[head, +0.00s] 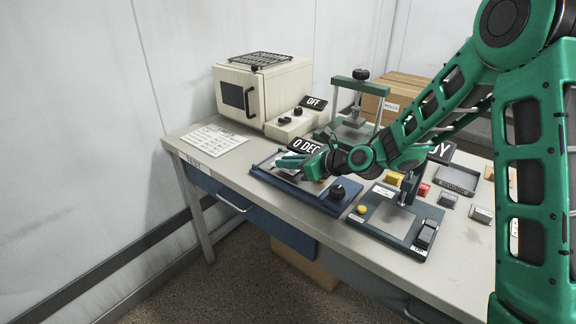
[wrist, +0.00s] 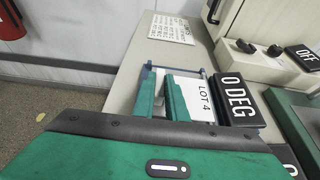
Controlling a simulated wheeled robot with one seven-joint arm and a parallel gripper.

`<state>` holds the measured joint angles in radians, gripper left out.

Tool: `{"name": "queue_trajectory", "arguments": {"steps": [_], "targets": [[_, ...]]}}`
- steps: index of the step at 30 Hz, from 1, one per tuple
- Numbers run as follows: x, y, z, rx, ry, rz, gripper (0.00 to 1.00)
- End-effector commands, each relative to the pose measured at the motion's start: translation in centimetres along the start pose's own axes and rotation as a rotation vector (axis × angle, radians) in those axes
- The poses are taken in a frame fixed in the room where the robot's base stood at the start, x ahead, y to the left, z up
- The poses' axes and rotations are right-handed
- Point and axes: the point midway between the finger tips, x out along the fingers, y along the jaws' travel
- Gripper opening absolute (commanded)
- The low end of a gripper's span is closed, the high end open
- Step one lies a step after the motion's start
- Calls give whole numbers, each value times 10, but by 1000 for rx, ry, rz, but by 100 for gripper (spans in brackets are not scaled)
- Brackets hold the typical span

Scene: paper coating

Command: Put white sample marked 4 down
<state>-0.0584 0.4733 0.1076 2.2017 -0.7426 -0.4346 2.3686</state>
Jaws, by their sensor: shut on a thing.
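My gripper (head: 282,161) is over the blue device (head: 262,178) marked 0 DEG, near the left part of the table. In the wrist view its two green fingers (wrist: 162,97) are close together, shut on the white sample (wrist: 202,98). The sample reads LOT 4 and shows mostly to the right of the right finger, with some white between the fingers. It appears to be at or just above the device's bed; I cannot tell whether it touches. The 0 DEG sign (wrist: 237,100) is just right of the sample.
A beige oven (head: 285,88) with an OFF sign (head: 313,102) stands behind. A printed sheet (head: 214,138) lies at the left. A green press (head: 352,128) is behind the arm. A second device (head: 393,222) with a yellow button stands to the right. The table's front edge is close.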

Motion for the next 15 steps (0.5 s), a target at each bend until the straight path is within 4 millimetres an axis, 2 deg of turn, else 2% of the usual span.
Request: {"name": "queue_trajectory", "arguments": {"steps": [3, 15], "targets": [[3, 0, -8, 1, -1, 0, 0], [4, -1, -13, 2, 0, -1, 0]]}}
